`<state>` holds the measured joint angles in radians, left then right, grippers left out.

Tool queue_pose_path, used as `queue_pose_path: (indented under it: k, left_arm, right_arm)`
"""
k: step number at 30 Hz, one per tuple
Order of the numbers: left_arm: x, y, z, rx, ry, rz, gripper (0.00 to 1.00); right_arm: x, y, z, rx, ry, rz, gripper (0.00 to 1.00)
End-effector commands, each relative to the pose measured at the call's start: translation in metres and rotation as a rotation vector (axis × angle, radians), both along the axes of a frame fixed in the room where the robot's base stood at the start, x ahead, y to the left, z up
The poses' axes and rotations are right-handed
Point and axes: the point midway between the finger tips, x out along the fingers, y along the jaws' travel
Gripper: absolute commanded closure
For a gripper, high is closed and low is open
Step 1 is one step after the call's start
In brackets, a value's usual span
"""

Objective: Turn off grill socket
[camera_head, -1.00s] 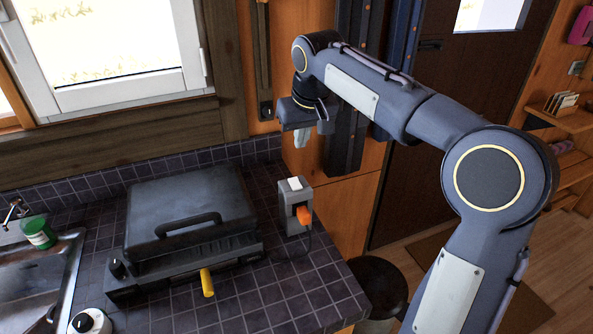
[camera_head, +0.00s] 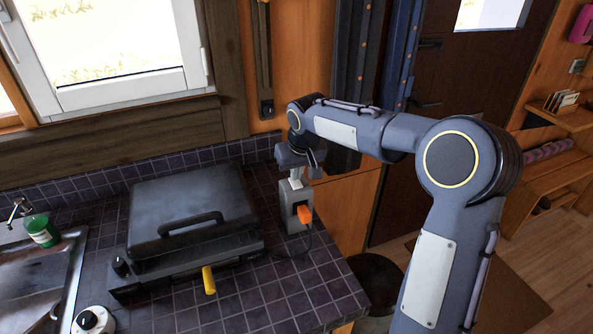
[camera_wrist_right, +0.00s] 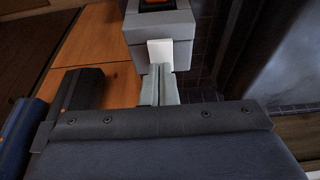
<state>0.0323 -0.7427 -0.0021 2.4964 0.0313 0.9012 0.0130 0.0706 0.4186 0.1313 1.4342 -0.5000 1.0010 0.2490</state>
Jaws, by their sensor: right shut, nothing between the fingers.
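The grill socket (camera_head: 299,212) is a small grey box standing on the tiled counter, with an orange plug (camera_head: 304,214) in its front. Its white switch (camera_wrist_right: 160,52) shows on top in the right wrist view. The closed dark grill (camera_head: 190,220) with a yellow-ended handle is to its left. My right gripper (camera_head: 296,180) is shut and empty, pointing down right over the switch. In the wrist view its fingertips are at the switch's near edge; I cannot tell if they touch. My left gripper is not in view.
A sink (camera_head: 40,285) with a green cup (camera_head: 41,231) is at the left. A round dark bin (camera_head: 377,285) stands on the floor beside the counter's right edge. A wooden wall and window frame rise behind the counter.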

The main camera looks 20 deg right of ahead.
Motion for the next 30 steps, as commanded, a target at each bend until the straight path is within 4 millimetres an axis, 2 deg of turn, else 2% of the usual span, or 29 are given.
queue_pose_path:
  k: [3, 6, 14, 30]
  left_arm:
    - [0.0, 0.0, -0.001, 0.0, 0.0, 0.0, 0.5]
    - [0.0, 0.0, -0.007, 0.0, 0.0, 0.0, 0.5]
    - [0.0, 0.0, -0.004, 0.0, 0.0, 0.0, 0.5]
    - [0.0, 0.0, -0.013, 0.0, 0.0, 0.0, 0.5]
  right_arm:
    - [0.0, 0.0, -0.001, 0.0, 0.0, 0.0, 1.0]
    - [0.004, 0.001, -0.01, 0.001, 0.001, 0.001, 1.0]
    - [0.002, 0.0, -0.007, 0.001, 0.005, 0.0, 1.0]
    - [-0.016, 0.001, -0.01, 0.0, 0.015, 0.0, 1.0]
